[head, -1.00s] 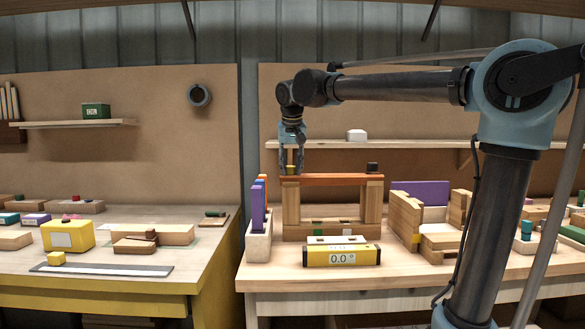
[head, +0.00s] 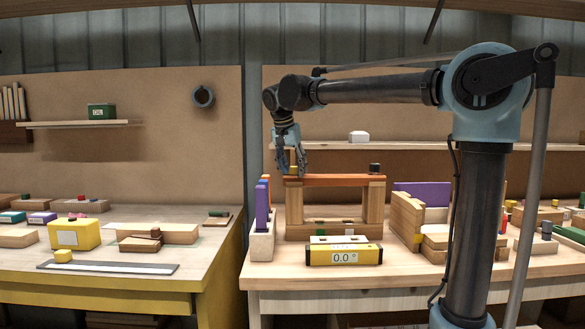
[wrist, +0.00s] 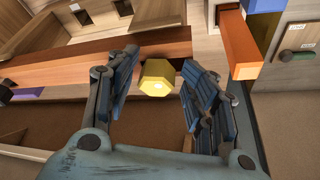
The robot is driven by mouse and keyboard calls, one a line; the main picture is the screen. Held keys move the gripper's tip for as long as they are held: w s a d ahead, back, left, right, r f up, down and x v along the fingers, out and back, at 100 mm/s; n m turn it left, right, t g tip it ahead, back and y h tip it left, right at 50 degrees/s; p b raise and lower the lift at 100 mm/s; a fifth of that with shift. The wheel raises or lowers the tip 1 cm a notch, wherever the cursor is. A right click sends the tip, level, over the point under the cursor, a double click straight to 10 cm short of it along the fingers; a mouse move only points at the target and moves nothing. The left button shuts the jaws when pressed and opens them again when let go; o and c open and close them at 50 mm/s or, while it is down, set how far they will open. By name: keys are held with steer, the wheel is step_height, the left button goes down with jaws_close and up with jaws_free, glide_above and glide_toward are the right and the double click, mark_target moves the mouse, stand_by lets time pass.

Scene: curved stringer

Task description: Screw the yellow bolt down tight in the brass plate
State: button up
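The yellow bolt (wrist: 158,77) shows its six-sided head in the wrist view, at the edge of the red-brown beam (wrist: 100,60). In the head view a small yellow patch (head: 293,169), apparently the bolt, shows at the left end of the orange-red beam (head: 335,180). My gripper (wrist: 160,80) is open, with one dark finger on each side of the bolt head. Gaps show between the head and both fingers. In the head view my gripper (head: 290,170) is tilted at the beam's left end. I cannot make out the brass plate or the bolt's shank.
Wooden posts hold the beam above the bench, with a dark knob (head: 375,168) at its right end. A yellow level (head: 344,255) reading 0.0° stands in front. Upright purple and orange boards (head: 262,203) stand close at the left; wooden blocks (head: 408,222) stand right.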

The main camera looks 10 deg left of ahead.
steer(key=shift+w+f, duration=0.3)
steer(key=shift+w, duration=0.3)
steer(key=shift+s+r, duration=0.25)
steer(key=shift+s, duration=0.25)
steer(key=shift+r, duration=0.1)
steer(key=d+v, duration=0.1)
steer(key=v, duration=1)
steer(key=shift+s+a+r, duration=0.25)
steer(key=shift+a+r, duration=0.1)
steer(key=shift+a, duration=0.15)
